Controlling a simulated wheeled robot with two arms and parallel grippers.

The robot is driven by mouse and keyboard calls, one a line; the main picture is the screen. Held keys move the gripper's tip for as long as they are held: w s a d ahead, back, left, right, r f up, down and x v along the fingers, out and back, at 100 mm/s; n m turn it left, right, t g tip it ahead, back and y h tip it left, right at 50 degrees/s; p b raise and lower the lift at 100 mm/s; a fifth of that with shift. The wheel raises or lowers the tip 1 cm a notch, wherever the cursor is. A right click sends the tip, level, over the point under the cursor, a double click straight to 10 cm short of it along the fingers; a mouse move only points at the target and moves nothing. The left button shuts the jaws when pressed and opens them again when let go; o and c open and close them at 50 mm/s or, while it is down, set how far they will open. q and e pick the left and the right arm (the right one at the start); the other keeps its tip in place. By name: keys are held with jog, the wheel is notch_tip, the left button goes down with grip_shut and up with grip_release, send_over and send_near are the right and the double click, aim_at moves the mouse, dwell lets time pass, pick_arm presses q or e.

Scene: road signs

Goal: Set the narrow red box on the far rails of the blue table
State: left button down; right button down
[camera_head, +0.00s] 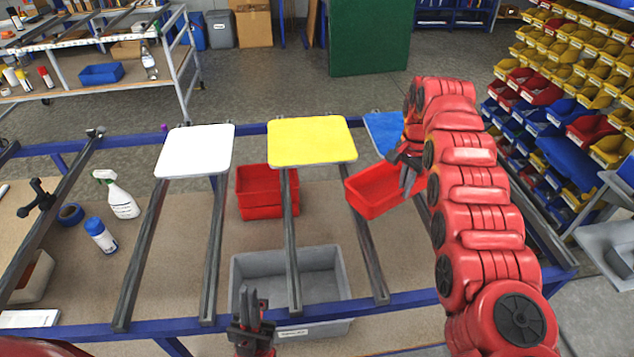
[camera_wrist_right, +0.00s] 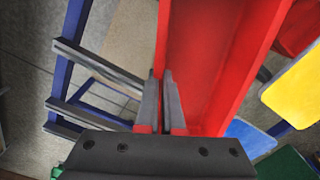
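My right gripper (camera_head: 406,176) is shut on the near right wall of the narrow red box (camera_head: 372,196). In the right wrist view, the fingers (camera_wrist_right: 160,100) pinch the wall of the red box (camera_wrist_right: 205,70).
White (camera_head: 197,150), yellow (camera_head: 312,141) and blue (camera_head: 384,130) plates lie at the far side. Red bins (camera_head: 268,196) and a grey bin (camera_head: 320,280) sit lower beneath the rails.

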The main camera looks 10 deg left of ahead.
jog(key=shift+a+f+m, duration=0.4)
jog(key=shift+f+m, duration=0.05)
jog(key=shift+m, duration=0.15)
jog(key=shift+d, duration=0.1)
jog(key=shift+f+m, duration=0.1)
jog(key=shift+m, duration=0.2)
jog(key=shift+a+f+m, duration=0.25)
jog(key=shift+a+m, duration=0.1)
jog(key=shift+m, duration=0.15)
